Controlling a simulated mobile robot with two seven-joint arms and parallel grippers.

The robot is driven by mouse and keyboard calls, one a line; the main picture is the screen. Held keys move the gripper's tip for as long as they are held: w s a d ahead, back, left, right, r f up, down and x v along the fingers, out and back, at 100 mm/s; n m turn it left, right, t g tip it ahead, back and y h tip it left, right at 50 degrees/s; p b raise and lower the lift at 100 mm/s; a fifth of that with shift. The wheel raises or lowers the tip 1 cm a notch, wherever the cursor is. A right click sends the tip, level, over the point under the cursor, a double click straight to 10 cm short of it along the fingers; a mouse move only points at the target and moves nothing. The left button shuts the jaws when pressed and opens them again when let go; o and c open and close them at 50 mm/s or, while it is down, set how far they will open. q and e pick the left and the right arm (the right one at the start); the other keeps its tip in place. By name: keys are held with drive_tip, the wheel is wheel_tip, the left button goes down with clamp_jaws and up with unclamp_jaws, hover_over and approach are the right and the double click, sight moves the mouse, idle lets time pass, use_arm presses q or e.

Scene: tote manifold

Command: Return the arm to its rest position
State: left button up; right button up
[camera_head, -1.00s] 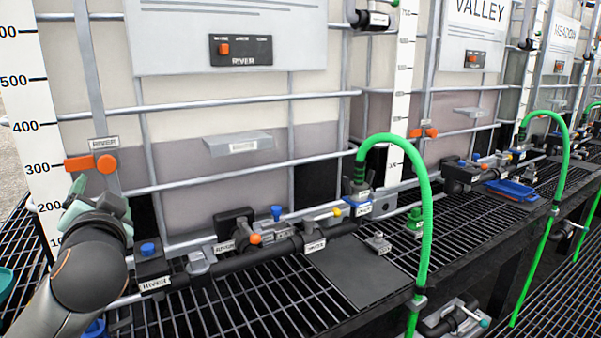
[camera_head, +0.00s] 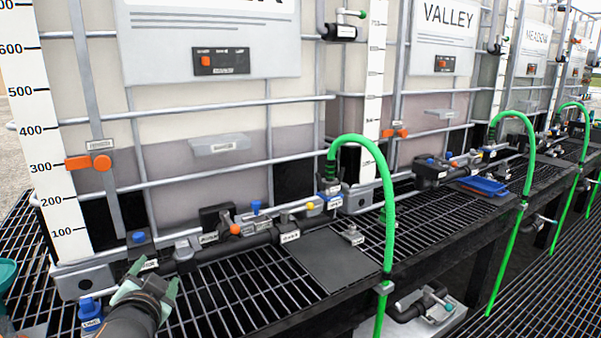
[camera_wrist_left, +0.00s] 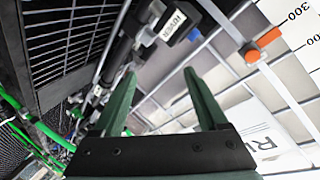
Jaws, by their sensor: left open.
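My left gripper (camera_head: 150,290) is at the lower left of the head view, in front of the pipe line and above the black grating. Its green fingers are apart with nothing between them. In the left wrist view the two fingers (camera_wrist_left: 160,100) stand open, with the tote cage and pipe behind them. My right gripper does not show.
A black pipe with blue and orange valve handles (camera_head: 235,229) runs along the grated shelf (camera_head: 240,300). A green hose (camera_head: 387,210) arches at centre right. A blue tray (camera_head: 482,185) lies farther along. A blue fitting (camera_head: 90,315) stands just left of my wrist.

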use_arm(q)
drive_tip(key=s+d+f+g+h+p, duration=0.1)
drive_tip(key=s+d+f+h, duration=0.15)
drive_tip(key=s+f, duration=0.4)
drive_tip(key=s+d+f+n+g+h+p, duration=0.1)
drive_tip(key=s+d+f+g+p, duration=0.15)
drive_tip(key=f, duration=0.75)
drive_tip(key=s+d+f+g+h+p, duration=0.1)
drive_tip(key=s+d+f+h, duration=0.1)
drive_tip(key=s+d+f, duration=0.35)
drive_tip(key=s+f+n+p, duration=0.1)
drive_tip(key=s+f+n, duration=0.1)
drive_tip(key=s+f, duration=0.6)
drive_tip(key=s, duration=0.4)
drive_tip(key=shift+s+a+f+n+h, duration=0.2)
drive_tip(key=shift+a+n+h, duration=0.15)
drive_tip(key=shift+a+n, duration=0.05)
